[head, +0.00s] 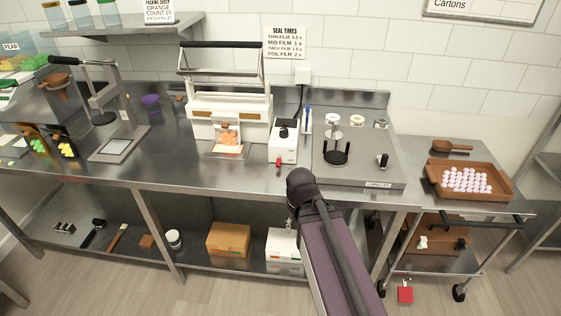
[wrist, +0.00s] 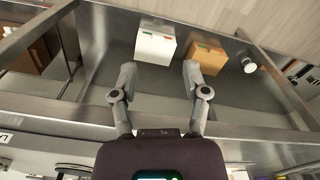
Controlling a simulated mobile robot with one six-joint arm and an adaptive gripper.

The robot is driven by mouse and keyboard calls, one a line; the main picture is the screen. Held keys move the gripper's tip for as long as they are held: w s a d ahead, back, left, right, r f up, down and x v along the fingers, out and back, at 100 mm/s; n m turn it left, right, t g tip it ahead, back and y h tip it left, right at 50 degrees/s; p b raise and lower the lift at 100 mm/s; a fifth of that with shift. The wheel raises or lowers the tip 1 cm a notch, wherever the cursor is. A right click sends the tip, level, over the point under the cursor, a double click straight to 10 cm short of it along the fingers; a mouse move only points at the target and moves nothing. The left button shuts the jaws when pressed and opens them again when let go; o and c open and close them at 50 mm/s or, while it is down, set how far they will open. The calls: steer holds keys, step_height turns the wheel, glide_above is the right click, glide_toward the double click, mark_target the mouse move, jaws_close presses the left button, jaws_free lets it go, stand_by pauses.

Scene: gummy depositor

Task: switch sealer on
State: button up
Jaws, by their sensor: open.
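The white sealer (head: 228,110), with a raised black handle bar, stands against the wall on the steel bench. A clear pouch with orange pieces (head: 228,137) sits at its front. To its right is a white control box (head: 285,140) with a dark knob on top; a small red switch (head: 279,162) shows at its lower front left. My gripper (wrist: 159,69) is open and empty in the wrist view, over the bench's front edge and the lower shelf.
The labeller (head: 360,168) stands right of the control box. A cart at right holds a brown tray (head: 470,195) of pale pink sweets. A hand press (head: 105,100) stands at left. On the lower shelf are a cardboard box (head: 228,240) and a white box (head: 284,244).

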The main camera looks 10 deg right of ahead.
mark_target(279, 162)
steer(key=w+r+m+t+p, duration=0.1)
steer(key=w+r+t+p, duration=0.1)
steer(key=w+r+p, duration=0.4)
steer(key=w+r+m+t+p, duration=0.2)
steer(key=w+r+p, duration=0.5)
steer(key=w, duration=0.9)
step_height(279, 162, up, 2)
steer(key=shift+w+d+r+t+y, duration=0.1)
steer(key=shift+w+d+t+y, duration=0.25)
steer(key=shift+d+t+y, duration=0.1)
steer(key=shift+f, duration=0.2)
steer(key=b+x, duration=1.2)
steer(key=x, duration=0.1)
steer(key=shift+f, duration=0.3)
jaws_close()
